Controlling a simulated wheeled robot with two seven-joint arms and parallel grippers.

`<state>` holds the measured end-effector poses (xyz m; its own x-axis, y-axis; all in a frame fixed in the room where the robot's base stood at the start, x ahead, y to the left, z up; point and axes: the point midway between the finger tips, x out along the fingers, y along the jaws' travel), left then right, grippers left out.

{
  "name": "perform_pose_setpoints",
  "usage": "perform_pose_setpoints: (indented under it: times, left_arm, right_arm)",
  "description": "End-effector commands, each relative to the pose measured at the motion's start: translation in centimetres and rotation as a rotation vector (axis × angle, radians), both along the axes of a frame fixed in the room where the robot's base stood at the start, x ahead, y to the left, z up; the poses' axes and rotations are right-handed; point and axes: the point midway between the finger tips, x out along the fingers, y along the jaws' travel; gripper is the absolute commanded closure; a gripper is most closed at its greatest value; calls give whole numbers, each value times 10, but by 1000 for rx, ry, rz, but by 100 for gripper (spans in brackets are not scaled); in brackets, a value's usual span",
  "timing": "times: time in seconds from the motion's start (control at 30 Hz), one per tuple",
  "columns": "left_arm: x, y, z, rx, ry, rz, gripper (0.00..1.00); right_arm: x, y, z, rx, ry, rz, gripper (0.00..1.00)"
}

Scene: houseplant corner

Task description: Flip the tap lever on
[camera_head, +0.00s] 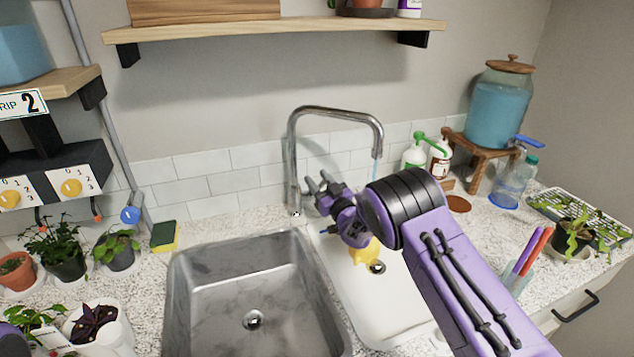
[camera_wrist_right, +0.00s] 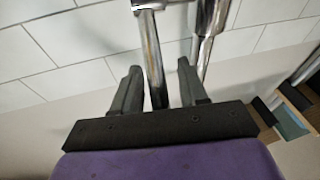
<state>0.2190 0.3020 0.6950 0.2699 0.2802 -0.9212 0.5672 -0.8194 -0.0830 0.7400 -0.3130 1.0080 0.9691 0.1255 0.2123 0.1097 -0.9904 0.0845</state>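The chrome tap (camera_head: 291,150) stands behind the sinks, its tall spout arching to the right. A faint bluish streak shows under the spout end, perhaps water. My right gripper (camera_head: 322,184) is close to the right of the tap's lower post. In the right wrist view the right gripper (camera_wrist_right: 157,75) has its fingers apart. A thin chrome rod (camera_wrist_right: 152,55), seemingly the lever, appears between them, nearer the left finger; I cannot tell whether they touch. A thicker chrome tube (camera_wrist_right: 207,25) shows behind. The lever is hard to make out in the head view. My left gripper is not visible.
A steel basin (camera_head: 215,290) lies in front of the tap; a white basin with a yellow object (camera_head: 362,250) is under my right arm. A sponge (camera_head: 164,236) and potted plants (camera_head: 65,255) stand left. Bottles (camera_head: 414,155) and a water dispenser (camera_head: 498,110) stand right.

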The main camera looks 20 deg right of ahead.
Motion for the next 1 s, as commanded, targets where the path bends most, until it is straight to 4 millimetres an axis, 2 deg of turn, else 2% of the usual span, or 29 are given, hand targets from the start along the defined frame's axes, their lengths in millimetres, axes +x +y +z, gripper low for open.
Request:
perform_pose_setpoints:
  times: [0.2,0.5,0.6,1.0]
  left_arm:
    - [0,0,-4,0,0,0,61]
    - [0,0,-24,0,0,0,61]
    - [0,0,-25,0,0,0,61]
    - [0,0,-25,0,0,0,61]
  right_arm:
    - [-7,-1,-3,-1,2,0,57]
    - [-60,-7,-16,-1,1,0,57]
    - [-70,-9,-17,-1,1,0,57]
    - [-73,-9,-16,-1,0,0,57]
